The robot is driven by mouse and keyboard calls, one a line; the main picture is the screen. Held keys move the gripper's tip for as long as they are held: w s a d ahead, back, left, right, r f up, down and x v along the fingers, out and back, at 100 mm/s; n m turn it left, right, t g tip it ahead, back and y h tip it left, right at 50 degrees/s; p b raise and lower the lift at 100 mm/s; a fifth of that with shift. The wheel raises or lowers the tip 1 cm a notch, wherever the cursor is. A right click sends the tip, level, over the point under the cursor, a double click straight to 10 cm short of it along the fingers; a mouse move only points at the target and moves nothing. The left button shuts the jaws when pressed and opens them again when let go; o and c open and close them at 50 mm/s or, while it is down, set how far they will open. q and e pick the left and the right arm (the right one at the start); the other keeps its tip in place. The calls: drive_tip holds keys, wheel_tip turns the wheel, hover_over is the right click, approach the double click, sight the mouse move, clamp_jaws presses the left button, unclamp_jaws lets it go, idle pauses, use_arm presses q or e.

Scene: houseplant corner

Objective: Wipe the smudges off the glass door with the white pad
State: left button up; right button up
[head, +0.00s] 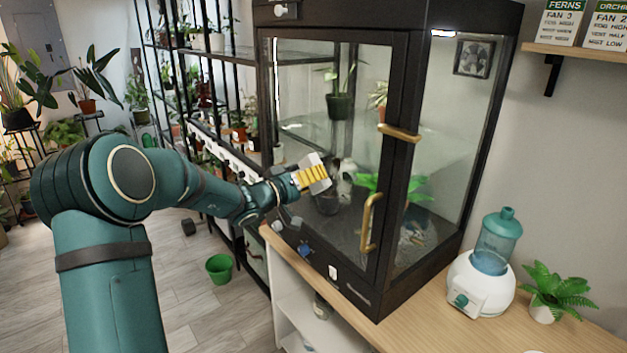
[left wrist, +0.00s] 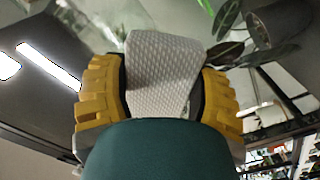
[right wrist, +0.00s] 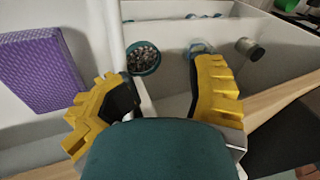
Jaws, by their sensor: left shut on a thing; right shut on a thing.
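My left gripper (head: 311,177) is shut on the white pad (head: 317,165), in front of the glass door (head: 300,85). In the left wrist view the pad (left wrist: 160,75) is textured and sits between the yellow fingers. I cannot tell whether it touches the glass. The door has a black frame and a brass handle (head: 370,222), and it looks closed. I cannot make out smudges clearly among the reflections and plants behind the glass. My right gripper (right wrist: 165,90) shows only in the right wrist view, beside white shelving; what lies between its fingers is hidden or unclear.
The wooden bench top (head: 420,325) holds a white humidifier with teal tank (head: 480,285) and a small fern (head: 545,295). A green bucket (head: 219,268) stands on the floor. The right wrist view shows a purple block (right wrist: 45,70) and a bowl of pebbles (right wrist: 143,58).

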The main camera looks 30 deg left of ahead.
sight(356, 190)
use_arm(q)
drive_tip(key=shift+f, duration=0.15)
drive_tip(key=shift+r, duration=1)
drive_tip(key=shift+s+d, duration=0.75)
drive_tip(key=shift+d, duration=1.15)
drive_tip(key=shift+s+d, duration=0.75)
drive_tip(key=shift+d, duration=1.15)
drive_tip(key=shift+s+d, duration=0.75)
drive_tip(key=shift+d, duration=1.15)
drive_tip(key=shift+a, duration=0.1)
drive_tip(key=shift+w+a, duration=0.75)
drive_tip(key=shift+a, duration=1.1)
drive_tip(key=shift+w+a, duration=0.8)
drive_tip(key=shift+a, duration=1.05)
drive_tip(key=shift+w+a, duration=0.75)
drive_tip(key=shift+a, duration=1.1)
drive_tip(key=v, duration=0.6)
